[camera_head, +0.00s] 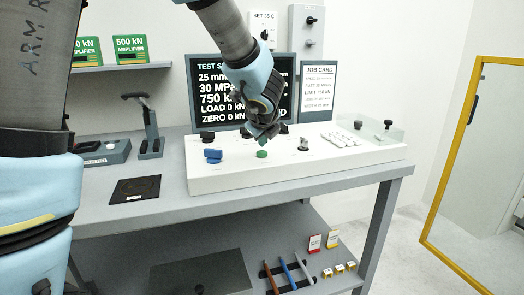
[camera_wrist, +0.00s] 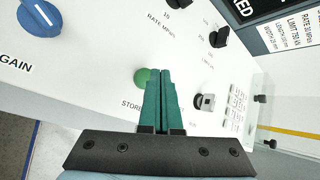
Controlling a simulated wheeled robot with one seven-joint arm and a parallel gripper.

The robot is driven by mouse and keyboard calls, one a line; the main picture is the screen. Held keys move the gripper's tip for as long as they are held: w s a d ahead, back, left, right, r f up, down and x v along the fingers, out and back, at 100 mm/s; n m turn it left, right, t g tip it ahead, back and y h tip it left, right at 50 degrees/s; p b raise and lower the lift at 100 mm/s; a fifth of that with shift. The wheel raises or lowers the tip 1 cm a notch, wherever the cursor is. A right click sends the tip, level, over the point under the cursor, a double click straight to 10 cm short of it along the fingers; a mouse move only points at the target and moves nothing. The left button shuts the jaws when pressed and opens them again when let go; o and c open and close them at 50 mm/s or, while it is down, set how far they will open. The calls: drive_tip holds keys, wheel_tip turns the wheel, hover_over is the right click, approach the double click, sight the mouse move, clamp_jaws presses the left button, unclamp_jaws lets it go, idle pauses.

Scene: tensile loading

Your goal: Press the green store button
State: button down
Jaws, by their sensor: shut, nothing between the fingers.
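The green store button (camera_head: 262,154) is a small round button on the sloped white console (camera_head: 340,164). In the wrist view the button (camera_wrist: 142,76) shows just beyond and left of the fingertips, partly hidden by them, with "STORE" lettering beside it. My gripper (camera_head: 266,138) is above the button in the head view, pointing down. In the wrist view my gripper (camera_wrist: 160,72) has its two green fingers together, with nothing between them. I cannot tell whether the fingertips touch the button.
A blue gain knob (camera_wrist: 40,28) is left of the button. Black knobs (camera_wrist: 219,37) and a grey switch (camera_wrist: 204,102) are to its right. A clear cover (camera_head: 370,132) stands at the console's right end. A dark screen (camera_head: 215,85) stands behind. The table's front left is mostly clear.

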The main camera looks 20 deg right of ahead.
sight(263, 154)
wheel_tip(263, 154, up, 5)
drive_tip(key=p, duration=0.4)
drive_tip(key=shift+r, duration=0.1)
idle(0.9)
